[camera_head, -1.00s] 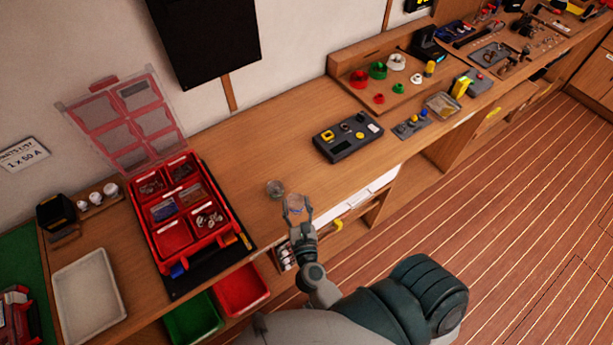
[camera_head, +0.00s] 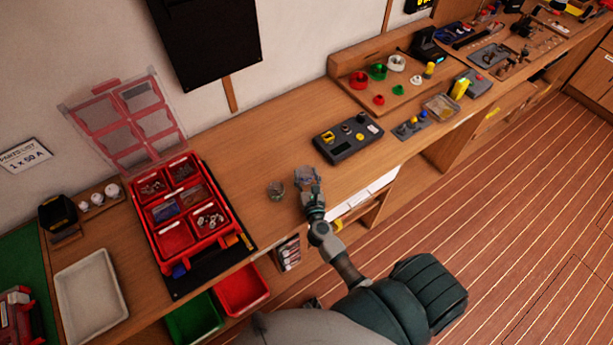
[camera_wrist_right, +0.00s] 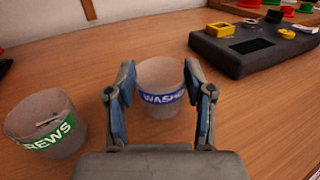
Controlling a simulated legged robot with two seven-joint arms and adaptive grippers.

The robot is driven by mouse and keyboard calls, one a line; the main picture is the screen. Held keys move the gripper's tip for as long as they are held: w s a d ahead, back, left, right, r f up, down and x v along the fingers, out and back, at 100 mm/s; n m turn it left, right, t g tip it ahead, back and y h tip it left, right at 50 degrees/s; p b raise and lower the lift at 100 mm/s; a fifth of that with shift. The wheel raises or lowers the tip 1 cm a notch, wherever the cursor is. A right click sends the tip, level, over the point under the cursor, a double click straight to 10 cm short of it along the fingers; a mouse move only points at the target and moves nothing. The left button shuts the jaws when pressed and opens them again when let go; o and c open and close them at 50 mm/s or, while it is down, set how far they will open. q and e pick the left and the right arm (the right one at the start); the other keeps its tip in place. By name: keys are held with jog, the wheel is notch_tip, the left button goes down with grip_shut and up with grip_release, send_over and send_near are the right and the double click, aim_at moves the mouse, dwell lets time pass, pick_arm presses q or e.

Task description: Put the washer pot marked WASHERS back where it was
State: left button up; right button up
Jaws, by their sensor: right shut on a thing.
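The washer pot (camera_wrist_right: 160,88) is a translucent cup with a blue band whose visible letters read "WASH". It stands upright between the fingers of my right gripper (camera_wrist_right: 162,105), which is shut on it. In the head view the pot (camera_head: 305,176) and my right gripper (camera_head: 309,186) are over the bench, right of another clear pot (camera_head: 276,190). In the wrist view that second pot (camera_wrist_right: 47,125) has a green band ending in "REWS" and holds something thin. I cannot tell whether the washer pot touches the bench. My left gripper is not in view.
A red compartment case (camera_head: 190,215) with its lid raised stands to the left. A dark grey device (camera_head: 348,138) with yellow parts lies to the right, behind the pot. Bare bench (camera_head: 255,150) lies behind the pots. Red and green bins are below the front edge.

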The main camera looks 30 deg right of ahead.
jog(key=shift+r, duration=0.1)
jog(key=shift+d+f, duration=0.15)
jog(key=shift+f, duration=0.05)
jog(key=o, duration=0.9)
jog(key=shift+d, duration=0.1)
jog(key=shift+o, duration=1.3)
jog(key=shift+d, duration=0.1)
jog(key=shift+r, duration=0.15)
jog(key=b+v, duration=0.2)
jog(key=v, duration=0.9)
jog(key=shift+s+a+r, duration=0.1)
jog(key=shift+s+a, duration=0.25)
jog(key=shift+s, duration=0.15)
